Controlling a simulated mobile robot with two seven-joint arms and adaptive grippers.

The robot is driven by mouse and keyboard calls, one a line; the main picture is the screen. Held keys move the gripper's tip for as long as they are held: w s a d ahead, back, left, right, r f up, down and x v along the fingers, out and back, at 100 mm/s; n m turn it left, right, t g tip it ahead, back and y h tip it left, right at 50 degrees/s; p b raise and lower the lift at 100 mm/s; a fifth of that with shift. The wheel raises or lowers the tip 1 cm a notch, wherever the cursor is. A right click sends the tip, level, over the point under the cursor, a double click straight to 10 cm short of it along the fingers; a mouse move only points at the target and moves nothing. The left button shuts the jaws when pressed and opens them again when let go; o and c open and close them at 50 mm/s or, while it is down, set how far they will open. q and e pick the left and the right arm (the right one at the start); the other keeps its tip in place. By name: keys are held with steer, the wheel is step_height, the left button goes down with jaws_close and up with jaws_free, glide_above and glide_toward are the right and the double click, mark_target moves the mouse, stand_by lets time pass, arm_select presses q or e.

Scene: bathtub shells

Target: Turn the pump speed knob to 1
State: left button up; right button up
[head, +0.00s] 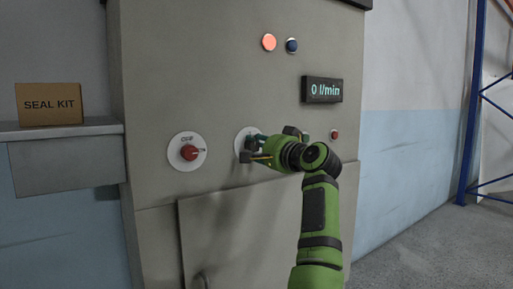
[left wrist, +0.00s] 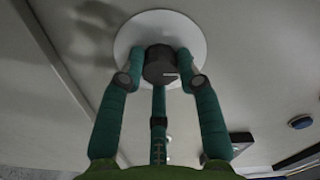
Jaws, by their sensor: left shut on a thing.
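The pump speed knob (left wrist: 160,63) is a dark round knob with a white pointer line, on a white round plate (left wrist: 128,41). In the left wrist view the pointer line faces the lower right of the knob. My left gripper (left wrist: 160,70) is shut on the knob, with green fingers on both sides and one below. In the head view my left gripper (head: 250,150) covers the knob and most of its plate (head: 240,138). No scale numbers are readable there. A display (head: 322,90) on the cabinet reads 0 l/min. My right gripper is not in view.
A red rotary switch (head: 189,152) on a white plate sits left of the knob. An orange-red light (head: 269,42) and a blue button (head: 292,45) are above. A small red button (head: 334,134) is at right. A SEAL KIT box (head: 49,104) stands on the left shelf (head: 60,130).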

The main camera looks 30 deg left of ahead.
arm_select(q)
steer(key=shift+d+r, duration=0.1)
steer(key=shift+r, duration=0.2)
steer(key=o, duration=1.1)
steer(key=shift+w, duration=0.1)
steer(key=shift+o, duration=0.2)
steer(key=shift+w+f, duration=0.1)
steer(key=shift+f, duration=0.05)
steer(key=v, duration=1.2)
